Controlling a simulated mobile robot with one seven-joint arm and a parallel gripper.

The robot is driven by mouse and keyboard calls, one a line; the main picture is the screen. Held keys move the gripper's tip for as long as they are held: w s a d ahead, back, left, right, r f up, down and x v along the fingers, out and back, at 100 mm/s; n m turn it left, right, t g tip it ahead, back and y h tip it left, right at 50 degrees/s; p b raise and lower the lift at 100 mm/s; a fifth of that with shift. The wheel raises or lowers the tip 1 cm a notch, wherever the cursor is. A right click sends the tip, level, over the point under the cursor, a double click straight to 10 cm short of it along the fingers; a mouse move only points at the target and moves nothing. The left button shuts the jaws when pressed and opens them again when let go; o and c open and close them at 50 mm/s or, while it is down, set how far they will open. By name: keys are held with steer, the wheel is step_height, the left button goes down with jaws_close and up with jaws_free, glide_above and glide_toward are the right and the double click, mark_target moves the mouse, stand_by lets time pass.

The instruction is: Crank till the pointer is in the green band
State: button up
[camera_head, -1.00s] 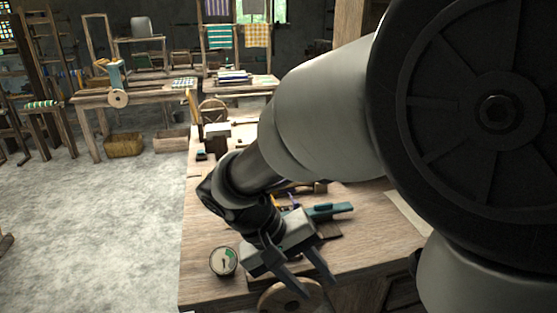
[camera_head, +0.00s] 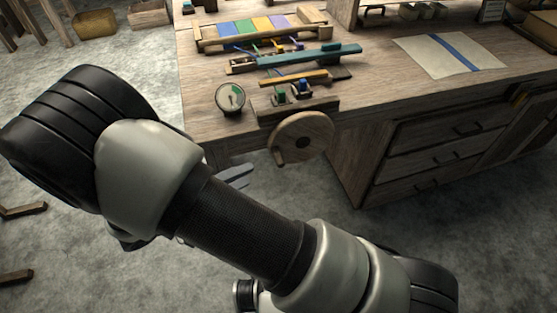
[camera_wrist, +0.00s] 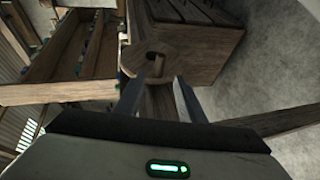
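The wooden crank wheel (camera_head: 306,132) stands upright at the front edge of the bench, with a short handle peg (camera_head: 278,157) at its lower left. In the wrist view the wheel (camera_wrist: 135,60) and its peg (camera_wrist: 158,68) lie ahead, between the lines of my fingers. My gripper (camera_wrist: 158,98) is open and empty, apart from the peg. In the head view my gripper (camera_head: 243,174) shows left of and below the wheel, partly hidden by my arm. The round gauge (camera_head: 230,98) has a pale face with a green band at its right; the pointer is too small to read surely.
A small loom-like frame (camera_head: 262,30) with coloured panels, a teal tool (camera_head: 300,58) and a cloth with a blue stripe (camera_head: 450,54) lie on the bench (camera_head: 370,85). Drawers (camera_head: 440,150) are below at right. Open floor lies in front.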

mark_target(279, 160)
steer(key=b+x, duration=0.1)
steer(key=x, duration=1.2)
steer(key=shift+b, duration=0.35)
jaws_close()
